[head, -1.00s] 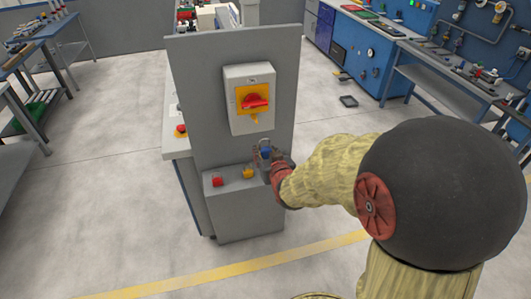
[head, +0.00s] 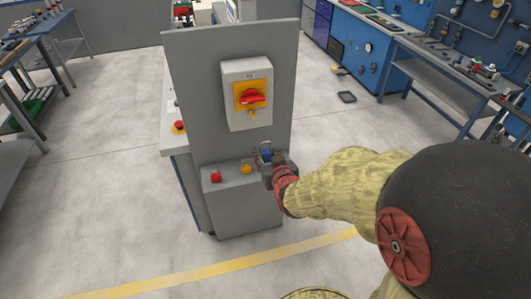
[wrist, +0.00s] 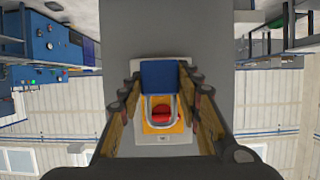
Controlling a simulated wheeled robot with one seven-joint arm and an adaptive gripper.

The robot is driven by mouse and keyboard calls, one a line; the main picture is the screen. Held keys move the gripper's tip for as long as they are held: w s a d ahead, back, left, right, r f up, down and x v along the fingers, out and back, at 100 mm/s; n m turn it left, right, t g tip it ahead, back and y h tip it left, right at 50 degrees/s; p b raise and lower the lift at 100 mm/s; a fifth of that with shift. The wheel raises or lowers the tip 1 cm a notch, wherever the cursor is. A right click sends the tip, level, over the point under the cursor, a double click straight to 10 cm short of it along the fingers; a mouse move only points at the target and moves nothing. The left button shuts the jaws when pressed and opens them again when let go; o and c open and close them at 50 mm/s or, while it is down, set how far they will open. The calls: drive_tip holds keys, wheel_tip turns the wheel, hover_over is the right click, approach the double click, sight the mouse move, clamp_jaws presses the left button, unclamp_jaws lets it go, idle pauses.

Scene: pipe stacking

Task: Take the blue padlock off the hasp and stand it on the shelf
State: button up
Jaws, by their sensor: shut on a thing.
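The blue padlock (head: 267,154) is in my gripper (head: 267,164), clear of the hasp, low in front of the grey panel at the right end of the shelf (head: 232,178). In the wrist view, my gripper (wrist: 160,95) has its fingers on both sides of the padlock's blue body (wrist: 159,75), with the grey shackle in sight. The wrist view appears upside down; the padlock looks upright. The hasp (head: 251,113) is under the red-handled switch (head: 252,95). My fingers hide the padlock's bottom, so I cannot tell if it touches the shelf.
A red padlock (head: 215,176) and a yellow padlock (head: 246,168) stand on the shelf, left of the blue one. The grey panel (head: 200,100) rises right behind the shelf. Floor is clear in front, with a yellow line (head: 200,274).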

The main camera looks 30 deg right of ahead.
sight(267, 160)
drive_tip(key=shift+s+a, duration=0.3)
drive_tip(key=shift+s, duration=0.65)
drive_tip(key=shift+s+a, duration=0.25)
drive_tip(key=shift+s, duration=0.65)
